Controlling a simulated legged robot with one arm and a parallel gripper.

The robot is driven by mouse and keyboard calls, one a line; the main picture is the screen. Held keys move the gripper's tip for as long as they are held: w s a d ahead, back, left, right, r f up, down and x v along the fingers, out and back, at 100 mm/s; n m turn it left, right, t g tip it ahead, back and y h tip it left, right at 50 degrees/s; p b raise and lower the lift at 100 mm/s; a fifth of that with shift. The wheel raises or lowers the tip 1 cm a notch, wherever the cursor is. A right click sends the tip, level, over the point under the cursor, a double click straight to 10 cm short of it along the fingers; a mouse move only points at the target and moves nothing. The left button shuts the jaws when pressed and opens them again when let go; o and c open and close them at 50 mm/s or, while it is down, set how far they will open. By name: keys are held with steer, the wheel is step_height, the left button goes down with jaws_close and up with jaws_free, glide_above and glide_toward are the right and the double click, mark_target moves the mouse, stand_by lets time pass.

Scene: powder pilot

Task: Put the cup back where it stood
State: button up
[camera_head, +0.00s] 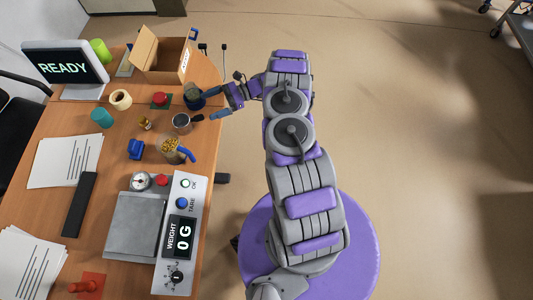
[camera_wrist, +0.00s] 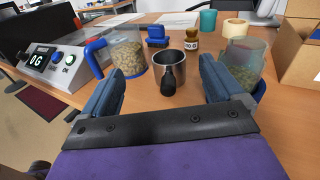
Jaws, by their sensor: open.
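The small metal cup (camera_head: 181,121) with a dark handle stands upright on the wooden table near its right edge. In the wrist view the cup (camera_wrist: 184,66) is ahead of my gripper, with its black handle pointing toward me, and it looks empty. My gripper (camera_head: 213,104) is open and empty at the table's right edge, to the right of the cup and apart from it. In the wrist view its two blue-grey fingers (camera_wrist: 163,72) are spread wide, with the cup's handle between them in the picture.
A clear blue-handled jug (camera_head: 172,150) of yellowish pellets stands below the cup. A container of green bits (camera_head: 193,96) stands above it, close to my gripper. A scale (camera_head: 137,226) reads 0 G; a screen (camera_head: 65,67) reads READY. An open cardboard box (camera_head: 158,58) is farther back.

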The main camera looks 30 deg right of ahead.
steer(key=s+a+r+n+g+h, duration=0.1)
steer(key=s+a+r+n+g, duration=0.2)
steer(key=r, duration=0.4)
steer(key=s+a+r+n+g+h, duration=0.1)
steer(key=a+r+n, duration=0.1)
steer(key=a+r, duration=0.35)
steer(key=s+a+r+n+g+h, duration=0.35)
steer(key=s+r+n, duration=0.25)
steer(key=s+r, duration=0.5)
steer(key=s+d+r+n+h, duration=0.1)
steer(key=s+r+n+h, duration=0.4)
steer(key=s, duration=0.8)
steer(key=s+d+n+t+h, duration=0.1)
steer(key=s+d+h, duration=0.2)
steer(key=s, duration=0.4)
steer(key=s+d+r+n+t+h, duration=0.1)
steer(key=s+d+n+t+h, duration=0.1)
steer(key=s+d+h, duration=0.2)
steer(key=s+d, duration=0.1)
steer(key=s, duration=0.2)
steer(key=shift+d, duration=0.4)
